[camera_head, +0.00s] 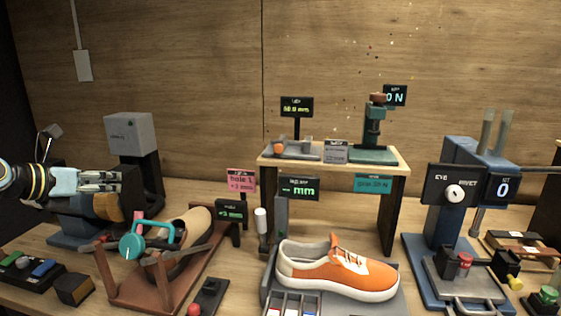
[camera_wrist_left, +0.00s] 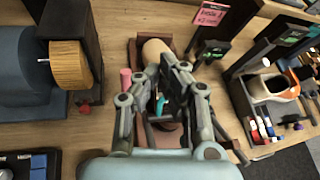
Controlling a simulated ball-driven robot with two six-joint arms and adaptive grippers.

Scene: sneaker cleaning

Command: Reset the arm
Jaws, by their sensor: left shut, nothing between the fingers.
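My left gripper (camera_head: 101,181) comes in from the left in the head view, shut and empty. It is held above the left part of the bench, beside a grey box machine. In the left wrist view my left gripper (camera_wrist_left: 176,78) points down over the brown wooden stand (camera_head: 133,286), with its fingers together. A tan shoe form (camera_head: 193,226) and a teal clamp (camera_head: 133,246) sit on that stand, partly hidden by the fingers in the wrist view. My right gripper is not in either view.
An orange sneaker (camera_head: 337,270) sits on a grey fixture at the front middle. A small raised shelf (camera_head: 385,165) stands behind it. A blue eyelet press (camera_head: 451,230) stands at the right. A control box (camera_head: 28,272) lies at the front left. The bench is crowded.

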